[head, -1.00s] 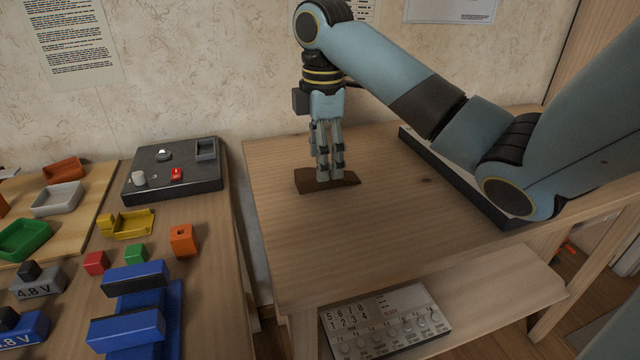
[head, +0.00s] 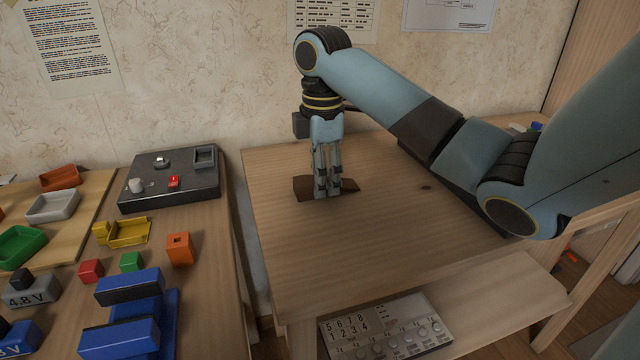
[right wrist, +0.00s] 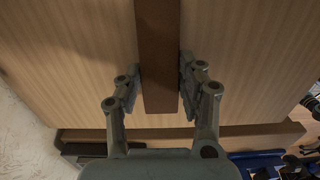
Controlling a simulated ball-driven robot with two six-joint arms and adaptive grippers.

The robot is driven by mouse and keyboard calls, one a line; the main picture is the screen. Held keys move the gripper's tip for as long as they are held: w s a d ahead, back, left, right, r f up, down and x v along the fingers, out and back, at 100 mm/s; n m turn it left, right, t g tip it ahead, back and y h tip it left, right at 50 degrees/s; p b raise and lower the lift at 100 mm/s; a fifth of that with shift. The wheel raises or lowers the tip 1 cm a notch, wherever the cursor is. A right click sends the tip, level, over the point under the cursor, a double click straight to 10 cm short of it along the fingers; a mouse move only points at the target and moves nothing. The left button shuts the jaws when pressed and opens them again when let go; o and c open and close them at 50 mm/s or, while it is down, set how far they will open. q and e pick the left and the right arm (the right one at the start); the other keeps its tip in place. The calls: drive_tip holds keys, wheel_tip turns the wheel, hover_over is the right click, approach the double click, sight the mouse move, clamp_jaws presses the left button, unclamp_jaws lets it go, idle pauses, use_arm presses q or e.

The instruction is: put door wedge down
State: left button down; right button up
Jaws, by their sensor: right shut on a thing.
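The door wedge (head: 349,185) is a dark brown block on the light wooden table, towards its back left. It appears to rest on the tabletop. In the right wrist view the wedge (right wrist: 158,60) is a long brown bar between the two fingers (right wrist: 160,90). The fingers hide part of the wedge in the head view. My left gripper is not in view.
The tabletop (head: 350,250) in front of the wedge is clear. A labelled panel (head: 385,325) lies on the lower shelf. A workbench at left, across a gap, holds a dark control box (head: 150,200), blue blocks (head: 120,330) and small coloured parts. The wall stands behind.

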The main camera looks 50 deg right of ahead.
drive_tip(key=shift+r, duration=0.55)
drive_tip(key=r, duration=0.1)
drive_tip(key=r+p, duration=0.2)
drive_tip(key=r, duration=0.1)
drive_tip(key=shift+s+d, duration=0.3)
drive_tip(key=shift+d, duration=0.05)
drive_tip(key=s+d+r+p, duration=0.4)
drive_tip(key=s+d+r, duration=0.2)
drive_tip(key=s, duration=0.3)
drive_tip(key=shift+w+a, duration=0.1)
drive_tip(key=shift+w, duration=0.05)
